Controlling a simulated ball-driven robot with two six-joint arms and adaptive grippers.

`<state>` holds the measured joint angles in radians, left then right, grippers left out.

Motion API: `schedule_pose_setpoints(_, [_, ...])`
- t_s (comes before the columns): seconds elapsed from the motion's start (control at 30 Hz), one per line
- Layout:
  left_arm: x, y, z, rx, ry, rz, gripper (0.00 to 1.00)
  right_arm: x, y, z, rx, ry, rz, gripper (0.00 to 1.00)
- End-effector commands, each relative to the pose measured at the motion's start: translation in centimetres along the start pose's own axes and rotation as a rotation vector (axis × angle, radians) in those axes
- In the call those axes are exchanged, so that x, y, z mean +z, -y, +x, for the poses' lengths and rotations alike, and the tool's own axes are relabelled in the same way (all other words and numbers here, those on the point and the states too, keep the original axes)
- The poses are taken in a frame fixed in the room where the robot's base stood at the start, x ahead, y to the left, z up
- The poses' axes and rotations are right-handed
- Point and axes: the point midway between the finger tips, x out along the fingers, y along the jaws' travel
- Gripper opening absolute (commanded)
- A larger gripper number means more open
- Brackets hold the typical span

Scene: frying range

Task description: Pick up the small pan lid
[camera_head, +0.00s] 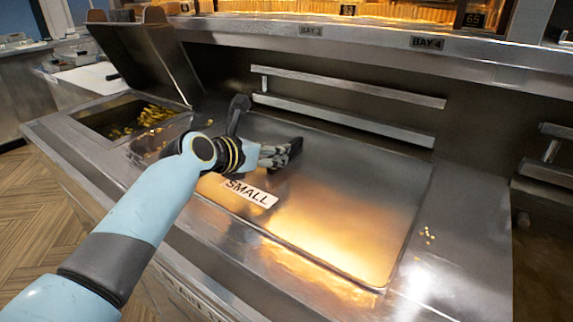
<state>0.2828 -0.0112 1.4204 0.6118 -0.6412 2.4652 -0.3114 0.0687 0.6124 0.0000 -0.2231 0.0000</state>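A flat, rectangular metal lid (345,215) with a white label reading SMALL (251,193) lies on the steel counter, in the middle of the head view. My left gripper (292,150) reaches in from the left and is over the lid's left part, with its dark fingertips pointing right. I cannot tell whether the fingers touch the lid or whether they are open. A dark upright piece (238,112) stands just behind my wrist; I cannot tell if it is a handle of the lid. My arm hides part of the lid's left edge. My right gripper is not in view.
An open fryer well (92,122) with golden food pieces is at the left, its hinged metal cover (150,62) raised behind it. Metal rails (345,87) run along the back wall.

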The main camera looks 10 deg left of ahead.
Motion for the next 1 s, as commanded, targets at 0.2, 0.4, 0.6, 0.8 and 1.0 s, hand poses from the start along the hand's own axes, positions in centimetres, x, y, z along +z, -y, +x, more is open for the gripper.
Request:
schedule_pose_setpoints(0.2, [-0.3, 0.6, 3.5, -0.001, 0.0, -0.001, 0.44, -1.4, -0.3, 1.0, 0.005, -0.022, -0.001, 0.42])
schedule_pose_setpoints(0.4, [-0.3, 0.6, 4.7, 0.0, -0.001, 0.0, 0.44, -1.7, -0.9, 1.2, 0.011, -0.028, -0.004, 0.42])
schedule_pose_setpoints(0.6, [-0.2, 0.6, 4.6, 0.0, 0.0, 0.001, 0.39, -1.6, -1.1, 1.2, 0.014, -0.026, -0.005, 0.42])
schedule_pose_setpoints(0.8, [-0.2, 0.6, 4.6, 0.0, 0.0, 0.0, 0.13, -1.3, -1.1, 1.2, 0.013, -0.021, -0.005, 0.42])
schedule_pose_setpoints(1.0, [-0.2, 0.5, 4.6, 0.0, 0.0, 0.001, 0.0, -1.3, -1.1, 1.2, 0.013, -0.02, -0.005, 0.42])
